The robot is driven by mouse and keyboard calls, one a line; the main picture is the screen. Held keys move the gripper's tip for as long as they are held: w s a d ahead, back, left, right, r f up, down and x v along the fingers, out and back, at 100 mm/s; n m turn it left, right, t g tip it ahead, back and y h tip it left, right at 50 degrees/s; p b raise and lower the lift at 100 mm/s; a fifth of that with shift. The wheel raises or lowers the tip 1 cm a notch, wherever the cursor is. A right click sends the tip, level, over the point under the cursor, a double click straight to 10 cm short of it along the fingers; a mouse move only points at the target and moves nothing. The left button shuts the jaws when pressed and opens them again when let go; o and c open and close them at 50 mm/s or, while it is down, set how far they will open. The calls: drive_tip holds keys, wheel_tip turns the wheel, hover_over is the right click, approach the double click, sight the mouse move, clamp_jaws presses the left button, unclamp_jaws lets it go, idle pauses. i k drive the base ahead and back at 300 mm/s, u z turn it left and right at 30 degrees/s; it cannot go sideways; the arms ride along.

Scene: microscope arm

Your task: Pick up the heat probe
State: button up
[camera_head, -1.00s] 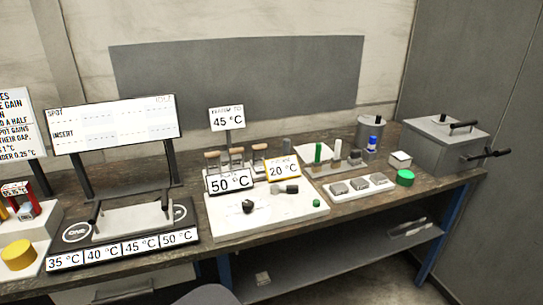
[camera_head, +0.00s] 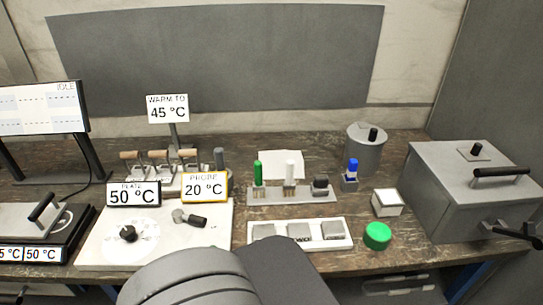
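A small grey piece with a black handle (camera_head: 190,218) lies on the right part of the white hot-plate board (camera_head: 88,252). It looks like the heat probe, though I cannot be sure. A yellow-framed sign (camera_head: 205,187) reading "PROBE 20 °C" stands just behind it. A sign reading "PLATE 50 °C" (camera_head: 134,193) stands to the left, behind a black knob (camera_head: 128,233). My grey arm covers the bottom centre and hides the front right of the board. My gripper is not in view.
Wooden-handled tools (camera_head: 158,156) stand behind the signs. A rack (camera_head: 265,195) holds green and white sticks; a blue-topped one (camera_head: 351,172) stands beside it. A white tray (camera_head: 345,222) holds grey blocks. A green lid (camera_head: 377,236), white box (camera_head: 387,203) and large grey box (camera_head: 460,205) are to the right.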

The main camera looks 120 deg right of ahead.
sight(219, 154)
drive_tip(key=k, duration=0.5)
drive_tip(key=z, duration=1.25)
drive_tip(key=i, duration=0.45)
drive_tip(key=u, duration=0.05)
